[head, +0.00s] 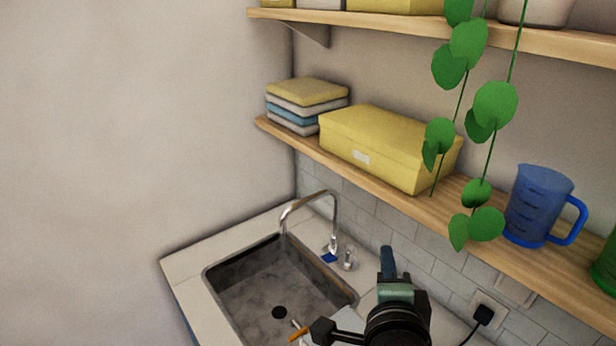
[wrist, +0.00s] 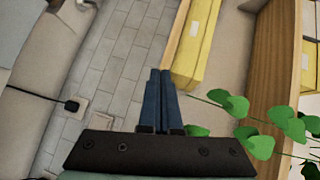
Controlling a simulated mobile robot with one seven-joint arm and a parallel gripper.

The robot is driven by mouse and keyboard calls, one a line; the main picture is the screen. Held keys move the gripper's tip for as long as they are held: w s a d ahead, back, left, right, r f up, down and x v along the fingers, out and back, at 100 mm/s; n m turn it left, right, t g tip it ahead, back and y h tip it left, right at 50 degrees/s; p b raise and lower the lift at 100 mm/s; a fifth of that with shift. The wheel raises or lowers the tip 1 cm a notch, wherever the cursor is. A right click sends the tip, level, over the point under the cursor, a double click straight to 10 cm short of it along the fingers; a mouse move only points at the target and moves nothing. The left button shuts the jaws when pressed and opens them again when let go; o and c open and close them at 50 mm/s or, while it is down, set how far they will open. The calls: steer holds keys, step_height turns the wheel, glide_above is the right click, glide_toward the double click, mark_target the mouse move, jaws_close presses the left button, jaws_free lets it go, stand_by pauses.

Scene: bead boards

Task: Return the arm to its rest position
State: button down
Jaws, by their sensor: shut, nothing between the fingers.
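My gripper (head: 387,250) shows at the bottom of the head view, raised in front of the tiled wall, to the right of the sink. Its two blue fingers are together with nothing between them. In the wrist view the shut fingers (wrist: 160,72) point up the picture, against the grey tiles and close to the edge of the yellow box in the picture. The lower part of my arm is cut off by the bottom edge of the head view.
A sink (head: 265,285) with a tap (head: 335,220) lies left of my gripper. Above are a shelf (head: 300,146), a yellow box (head: 385,145), folded cloths (head: 305,100) and a blue jug (head: 537,205). Trailing leaves (head: 487,225) hang beside it. A plug (head: 484,314) sits in a wall socket.

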steer(key=a+r+n+t+b, duration=0.1)
steer(key=a+r+n+t, duration=0.15)
steer(key=r, duration=0.35)
steer(key=a+r+n+t, duration=0.1)
steer(key=a+r+n, duration=0.1)
steer(key=r+n, duration=0.35)
steer(key=s+a+r+n+t+y+b, duration=0.1)
steer(key=s+a+r+n+t, duration=0.1)
steer(key=r, duration=0.5)
steer(key=s+a+r+n+t, duration=0.3)
steer(key=s+r+n, duration=0.2)
steer(key=r, duration=0.3)
steer(key=s+a+r+n+t+y+b, duration=0.1)
steer(key=s+a+r+n+t, duration=0.1)
steer(key=s+r, duration=0.4)
step_height(320, 180, up, 2)
steer(key=shift+a+r+n+t+y+b, duration=0.1)
steer(key=shift+a+n+t+y+b, duration=0.2)
steer(key=shift+n+t, duration=0.6)
steer(key=shift+w, duration=0.1)
steer(key=shift+d, duration=0.2)
